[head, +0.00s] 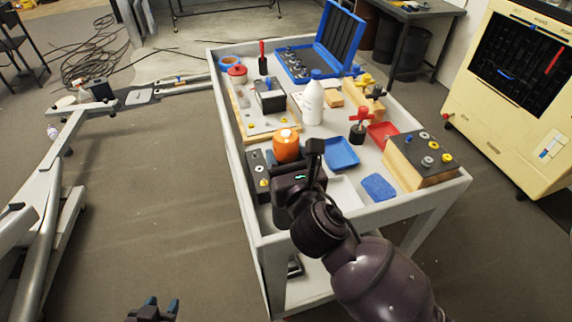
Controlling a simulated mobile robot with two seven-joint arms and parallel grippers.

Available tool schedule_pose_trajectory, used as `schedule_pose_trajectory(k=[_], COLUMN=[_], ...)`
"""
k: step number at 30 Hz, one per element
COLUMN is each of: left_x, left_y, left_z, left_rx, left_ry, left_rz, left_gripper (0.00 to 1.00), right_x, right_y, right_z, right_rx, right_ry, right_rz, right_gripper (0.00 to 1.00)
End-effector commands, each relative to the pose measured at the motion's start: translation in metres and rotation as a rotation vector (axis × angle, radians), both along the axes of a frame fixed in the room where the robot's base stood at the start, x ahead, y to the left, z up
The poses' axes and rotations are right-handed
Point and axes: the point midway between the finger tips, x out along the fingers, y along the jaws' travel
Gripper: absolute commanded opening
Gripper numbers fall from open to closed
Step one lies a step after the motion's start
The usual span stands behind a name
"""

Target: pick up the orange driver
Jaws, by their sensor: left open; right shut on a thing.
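The orange driver (287,146) shows as a rounded orange body at the near left part of the grey cart, in the head view. My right gripper (297,172) is at it, shut on the driver; the gripper and wrist hide its lower part. I cannot tell whether it is clear of the cart top. My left gripper (152,309) is open and empty, low over the floor at the bottom edge of the view, away from the cart.
The cart top (352,205) is crowded. A white bottle (313,103), a blue tray (341,153), a blue sponge (378,187) and a block with knobs (419,161) stand close by. An open blue case (322,50) is at the back.

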Motion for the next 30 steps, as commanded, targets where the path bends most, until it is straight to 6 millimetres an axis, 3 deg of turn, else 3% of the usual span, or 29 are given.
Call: schedule_pose_trajectory(k=[8,21,30], left_x=[0.005,0.013,0.011], left_y=[0.0,0.0,0.001], left_z=[0.011,0.049,0.062], left_rx=[0.0,0.0,0.0], left_ry=[-0.016,-0.048,-0.048], left_rz=[-0.002,-0.001,0.002], left_gripper=[0.43,0.43,0.43], right_x=[0.0,0.0,0.0], right_y=[0.0,0.001,0.0], right_z=[0.023,0.129,0.183], right_rx=[0.001,0.001,0.001], right_ry=[-0.007,-0.011,-0.007], right_rz=[0.001,0.003,0.002], right_gripper=[0.1,0.1,0.1])
